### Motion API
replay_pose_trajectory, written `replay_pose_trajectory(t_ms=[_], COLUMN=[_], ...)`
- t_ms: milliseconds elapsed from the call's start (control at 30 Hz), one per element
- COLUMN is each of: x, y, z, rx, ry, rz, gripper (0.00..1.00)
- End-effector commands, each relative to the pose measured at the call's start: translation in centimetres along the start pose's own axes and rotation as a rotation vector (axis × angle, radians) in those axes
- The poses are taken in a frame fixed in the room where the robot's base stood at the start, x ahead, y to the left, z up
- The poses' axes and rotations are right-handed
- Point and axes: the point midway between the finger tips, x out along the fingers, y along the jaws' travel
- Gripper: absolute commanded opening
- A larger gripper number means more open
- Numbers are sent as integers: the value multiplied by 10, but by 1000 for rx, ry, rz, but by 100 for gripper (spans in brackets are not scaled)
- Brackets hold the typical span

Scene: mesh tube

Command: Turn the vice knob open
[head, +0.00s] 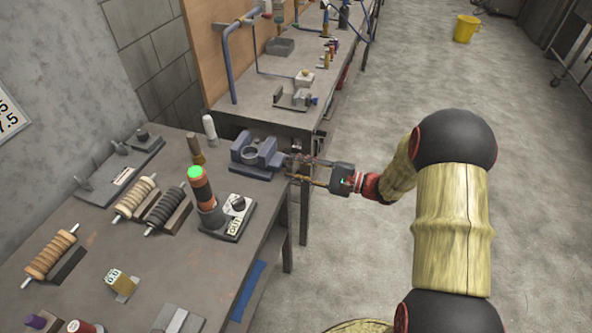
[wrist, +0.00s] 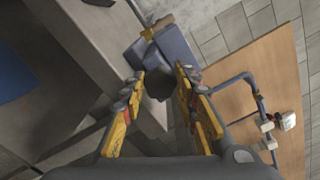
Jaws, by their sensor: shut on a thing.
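The blue-grey vice (head: 243,155) sits at the far right corner of the near workbench. It also shows in the wrist view (wrist: 176,44), beyond the fingertips. My gripper (head: 288,168) reaches in from the right at the vice's outer end. In the wrist view my gripper (wrist: 162,78) has its yellow fingers on either side of the dark grey vice knob (wrist: 158,86). The fingers are shut on the knob. In the head view the fingers partly cover the knob, and its exact turn angle cannot be told.
A second bench (head: 265,98) with fittings stands behind the vice. Open floor lies to the right, with a yellow bucket (head: 465,28) far back.

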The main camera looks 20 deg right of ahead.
Motion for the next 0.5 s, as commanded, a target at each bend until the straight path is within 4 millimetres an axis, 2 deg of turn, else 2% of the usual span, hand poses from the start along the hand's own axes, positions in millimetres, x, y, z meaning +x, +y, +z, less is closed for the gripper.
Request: replay_pose_trajectory(t_ms=[500], x=[0], y=[1], z=[0], rx=[-45], ry=[1], rz=[1], gripper=[5])
